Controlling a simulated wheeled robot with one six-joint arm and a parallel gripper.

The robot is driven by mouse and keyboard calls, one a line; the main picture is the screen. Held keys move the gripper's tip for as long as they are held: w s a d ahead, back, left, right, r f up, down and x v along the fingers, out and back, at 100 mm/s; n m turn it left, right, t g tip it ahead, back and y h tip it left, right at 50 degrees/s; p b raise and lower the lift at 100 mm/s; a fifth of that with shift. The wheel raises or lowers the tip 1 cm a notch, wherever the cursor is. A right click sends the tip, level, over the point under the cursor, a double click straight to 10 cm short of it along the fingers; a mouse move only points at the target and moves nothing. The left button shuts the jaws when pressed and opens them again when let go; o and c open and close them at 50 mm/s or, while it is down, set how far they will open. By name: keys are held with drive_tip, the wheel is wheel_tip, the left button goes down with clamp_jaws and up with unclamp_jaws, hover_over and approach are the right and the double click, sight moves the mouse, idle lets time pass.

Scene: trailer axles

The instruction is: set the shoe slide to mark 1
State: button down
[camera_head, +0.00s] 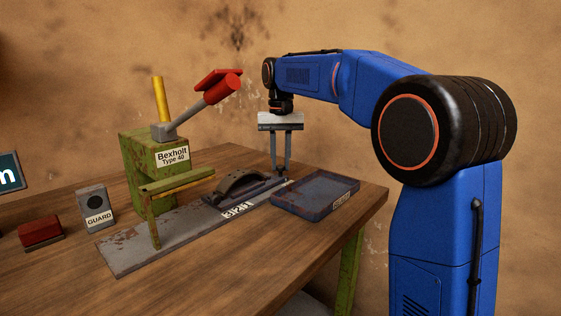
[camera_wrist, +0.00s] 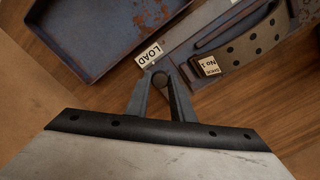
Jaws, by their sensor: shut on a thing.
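My gripper (camera_head: 281,174) points straight down at the far right end of the shoe slide (camera_head: 268,191). In the wrist view its fingers (camera_wrist: 161,80) are shut on a small round grey knob (camera_wrist: 160,77) at the slide's end, beside a LOAD label (camera_wrist: 149,53). A curved brake shoe (camera_head: 238,184) sits on the slide; the wrist view shows its drilled lining (camera_wrist: 250,46) and a label reading Shoe No 1. A white scale with marks 3, 2, 1 (camera_head: 238,209) lies along the near side of the base plate. The slide's exact mark is not readable.
A blue tray (camera_head: 314,204) lies close to the right of the slide. The green Bexholt press (camera_head: 143,180) with its red-gripped lever (camera_head: 215,92) stands at the left. A GUARD box (camera_head: 94,205) and a red block (camera_head: 41,231) are further left.

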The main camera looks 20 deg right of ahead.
approach(238, 195)
drive_tip(key=f, duration=0.2)
drive_tip(key=w+f, duration=0.1)
drive_tip(key=f, duration=0.2)
drive_tip(key=shift+w+f, duration=0.15)
drive_tip(key=shift+f, duration=0.05)
drive_tip(key=c, duration=1.5)
unclamp_jaws()
drive_tip(key=shift+c, duration=0.2)
wheel_tip(238, 195, up, 17)
drive_tip(key=shift+r, duration=0.2)
